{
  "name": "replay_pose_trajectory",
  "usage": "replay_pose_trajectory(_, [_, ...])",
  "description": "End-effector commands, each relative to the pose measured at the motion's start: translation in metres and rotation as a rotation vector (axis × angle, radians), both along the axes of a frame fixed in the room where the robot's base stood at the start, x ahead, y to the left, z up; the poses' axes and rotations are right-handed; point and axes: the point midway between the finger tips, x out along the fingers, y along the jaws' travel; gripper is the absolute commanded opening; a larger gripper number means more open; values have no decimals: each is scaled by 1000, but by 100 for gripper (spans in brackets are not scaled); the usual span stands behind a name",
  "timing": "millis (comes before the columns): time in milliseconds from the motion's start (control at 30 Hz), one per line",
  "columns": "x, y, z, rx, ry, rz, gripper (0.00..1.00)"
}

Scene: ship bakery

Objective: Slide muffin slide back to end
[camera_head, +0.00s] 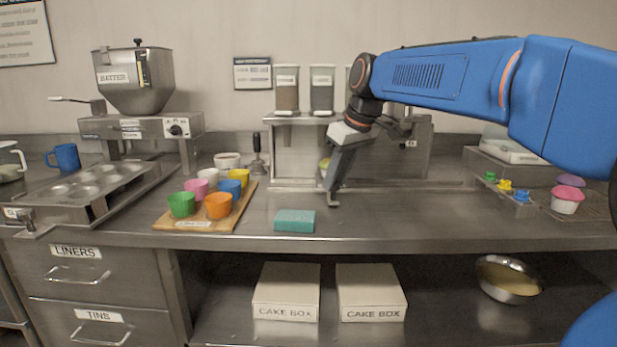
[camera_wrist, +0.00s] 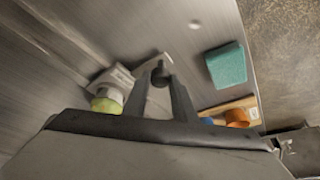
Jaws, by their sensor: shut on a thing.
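The muffin slide, a pale grey carriage (camera_wrist: 118,76), carries a muffin in a yellow-green cup (camera_wrist: 107,101) in the wrist view. In the head view the yellow-green cup (camera_head: 325,164) shows partly behind my gripper (camera_head: 333,198). A metal rail (camera_head: 425,184) runs left to right along the back of the counter there. In the wrist view my gripper (camera_wrist: 160,72) has its two fingers around a dark knob (camera_wrist: 158,78) beside the carriage and is shut on it. The gripper body hides the near part of the slide.
A teal sponge (camera_head: 295,221) lies left of my gripper near the counter front. A wooden board (camera_head: 168,222) with several colored cups is further left. A metal housing (camera_head: 290,150) with canisters stands behind. Counter between is clear.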

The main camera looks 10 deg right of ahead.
Motion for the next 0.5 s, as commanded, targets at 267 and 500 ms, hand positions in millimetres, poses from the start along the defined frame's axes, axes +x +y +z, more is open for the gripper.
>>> replay_pose_trajectory(267, [-13,-70,0,1,0,-7,0])
replay_pose_trajectory(500, [-25,-127,0,0,0,-6,0])
